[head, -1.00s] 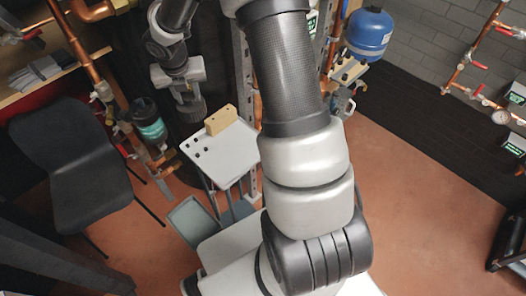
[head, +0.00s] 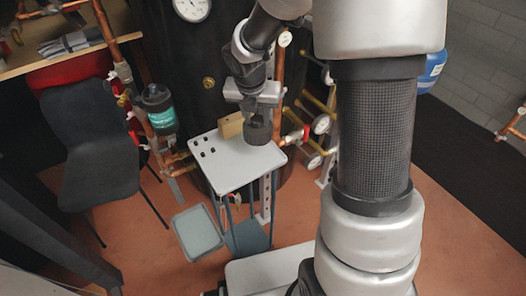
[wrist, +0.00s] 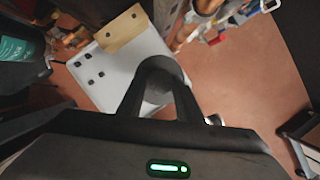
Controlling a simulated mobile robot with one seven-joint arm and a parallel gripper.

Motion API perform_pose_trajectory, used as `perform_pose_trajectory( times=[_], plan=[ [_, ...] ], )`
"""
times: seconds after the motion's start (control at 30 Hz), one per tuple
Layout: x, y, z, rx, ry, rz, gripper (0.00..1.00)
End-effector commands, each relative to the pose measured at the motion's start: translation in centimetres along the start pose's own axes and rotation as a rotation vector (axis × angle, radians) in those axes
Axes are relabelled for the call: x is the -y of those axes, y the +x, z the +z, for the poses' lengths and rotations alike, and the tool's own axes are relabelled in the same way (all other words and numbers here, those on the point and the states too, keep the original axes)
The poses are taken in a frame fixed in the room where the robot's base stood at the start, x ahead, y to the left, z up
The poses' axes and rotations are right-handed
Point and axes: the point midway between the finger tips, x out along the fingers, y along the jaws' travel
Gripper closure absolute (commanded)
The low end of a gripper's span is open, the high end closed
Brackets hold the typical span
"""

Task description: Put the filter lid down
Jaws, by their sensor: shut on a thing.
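The filter lid (head: 258,132) is a dark grey round cap held in my gripper (head: 256,108). In the wrist view the lid (wrist: 160,72) sits between the two fingers of my gripper (wrist: 160,88), which are shut on it. In the head view the lid appears over the back right part of the white trolley top (head: 232,175). I cannot tell whether it touches the surface. The filter housing (head: 160,112), with a teal band, is on the copper pipe to the left. It also shows at the left of the wrist view (wrist: 18,48).
A wooden block (head: 231,125) stands at the trolley top's back edge, left of the lid. Several small black pegs (head: 202,147) are on the left part. The front and middle are clear. Pipes with gauges (head: 321,124) stand close behind on the right. A black chair (head: 95,150) is left.

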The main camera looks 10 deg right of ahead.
Motion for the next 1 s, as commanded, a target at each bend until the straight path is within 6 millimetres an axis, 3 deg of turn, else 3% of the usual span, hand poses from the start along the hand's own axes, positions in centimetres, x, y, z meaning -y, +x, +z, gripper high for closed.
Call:
perform_pose_trajectory(
  times=[0.2,0.57,0.97,1.0],
  plan=[
    [0.0,4.3,-1.7,-0.003,-0.003,-0.002,0.95],
    [0.0,8.3,-3.1,-0.002,-0.003,-0.001,0.95],
    [0.0,8.8,-3.2,-0.001,-0.001,-0.001,0.95],
    [0.0,8.8,-3.2,-0.001,-0.001,-0.001,0.65]
  ],
)
